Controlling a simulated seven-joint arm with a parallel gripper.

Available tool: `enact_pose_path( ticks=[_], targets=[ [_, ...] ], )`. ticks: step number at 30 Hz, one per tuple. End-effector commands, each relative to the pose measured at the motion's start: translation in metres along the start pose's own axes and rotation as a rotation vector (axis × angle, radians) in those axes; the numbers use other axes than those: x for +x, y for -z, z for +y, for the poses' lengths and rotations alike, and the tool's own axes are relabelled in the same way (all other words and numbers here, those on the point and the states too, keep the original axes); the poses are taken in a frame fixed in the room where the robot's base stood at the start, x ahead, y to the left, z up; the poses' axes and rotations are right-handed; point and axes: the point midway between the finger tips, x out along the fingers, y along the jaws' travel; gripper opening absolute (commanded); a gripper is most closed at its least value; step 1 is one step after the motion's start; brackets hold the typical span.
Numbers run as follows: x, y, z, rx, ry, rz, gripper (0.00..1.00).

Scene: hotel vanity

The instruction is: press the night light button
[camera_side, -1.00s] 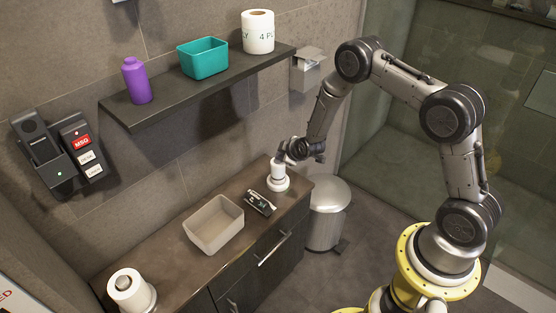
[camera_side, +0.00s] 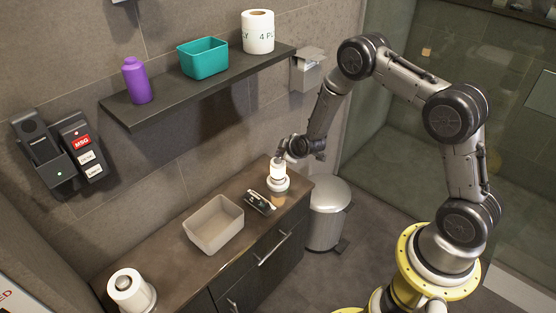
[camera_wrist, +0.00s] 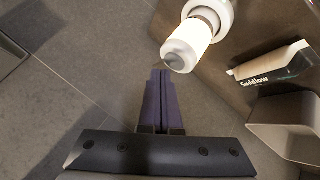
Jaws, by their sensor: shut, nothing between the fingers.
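The night light (camera_side: 278,177) is a small white cylinder on a wider round base, upright at the right end of the counter. Its upper body shows a warm glow. In the wrist view the night light (camera_wrist: 196,40) shows its top end with a small grey round button (camera_wrist: 174,62). My gripper (camera_side: 283,156) is just above the top of the night light. In the wrist view my gripper's purple fingers (camera_wrist: 160,72) are shut together and empty, with the tips close beside the button. I cannot tell whether they touch it.
A small labelled packet (camera_side: 259,202) and an open beige bin (camera_side: 214,226) stand left of the night light on the counter (camera_side: 175,262). A paper roll on a holder (camera_side: 131,290) is at the near left. A shelf (camera_side: 200,88) hangs above. A metal trash can (camera_side: 328,213) stands right of the counter.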

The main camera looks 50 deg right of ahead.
Motion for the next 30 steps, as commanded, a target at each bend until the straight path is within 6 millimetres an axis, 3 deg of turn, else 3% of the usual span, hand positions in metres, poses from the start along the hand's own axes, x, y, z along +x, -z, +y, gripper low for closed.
enact_pose_path(
  ticks=[8, 30],
  targets=[
    [-0.003, 0.003, 0.003, 0.000, -0.002, 0.002, 0.00],
    [-0.042, 0.031, 0.031, 0.000, -0.001, 0.001, 0.00]
  ],
)
